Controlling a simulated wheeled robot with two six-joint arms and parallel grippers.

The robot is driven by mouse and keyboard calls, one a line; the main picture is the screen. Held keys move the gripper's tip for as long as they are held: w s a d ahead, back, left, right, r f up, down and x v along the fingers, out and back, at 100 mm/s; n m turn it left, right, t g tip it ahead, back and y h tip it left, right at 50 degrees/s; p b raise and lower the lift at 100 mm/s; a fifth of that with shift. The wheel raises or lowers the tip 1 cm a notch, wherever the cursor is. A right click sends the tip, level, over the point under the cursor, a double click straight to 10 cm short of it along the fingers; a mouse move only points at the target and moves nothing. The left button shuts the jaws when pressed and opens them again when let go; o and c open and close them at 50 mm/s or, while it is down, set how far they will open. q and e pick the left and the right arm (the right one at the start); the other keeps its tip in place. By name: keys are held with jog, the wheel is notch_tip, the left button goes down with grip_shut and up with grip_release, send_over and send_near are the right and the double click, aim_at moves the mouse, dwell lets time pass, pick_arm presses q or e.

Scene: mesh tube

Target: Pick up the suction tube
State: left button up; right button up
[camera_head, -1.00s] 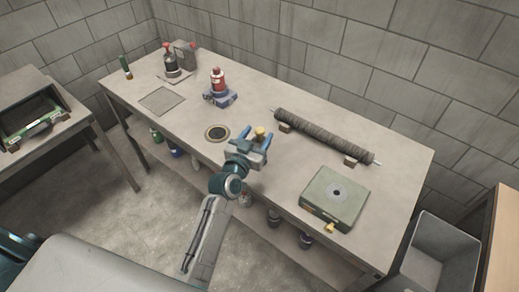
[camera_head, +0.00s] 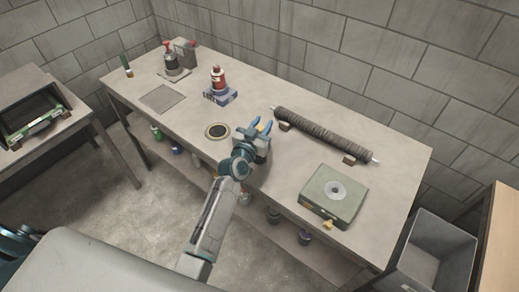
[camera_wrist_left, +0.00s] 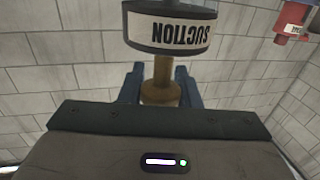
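In the left wrist view, a black round body with a white band reading "SUCTION" (camera_wrist_left: 172,28), upside down, fills the top middle. A brass-coloured neck (camera_wrist_left: 162,75) runs from it down between the blue fingers of my left gripper (camera_wrist_left: 160,85). Whether the fingers press on the neck is unclear. In the head view my left gripper (camera_head: 262,126) is over the middle of the table, fingers apart and pointing toward the wall. I cannot make out the labelled body there. My right gripper is out of view.
A dark ribbed roll (camera_head: 325,136) lies on blocks at the table's back. A green box (camera_head: 333,196) is at the right. A round dark disc (camera_head: 217,131) and a red bottle (camera_head: 218,77) are left of my gripper. A grey bin (camera_head: 430,255) stands beyond the table.

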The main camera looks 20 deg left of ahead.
pick_arm(q)
grip_shut()
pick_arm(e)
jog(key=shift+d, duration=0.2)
pick_arm(q)
jog(key=shift+r, duration=0.1)
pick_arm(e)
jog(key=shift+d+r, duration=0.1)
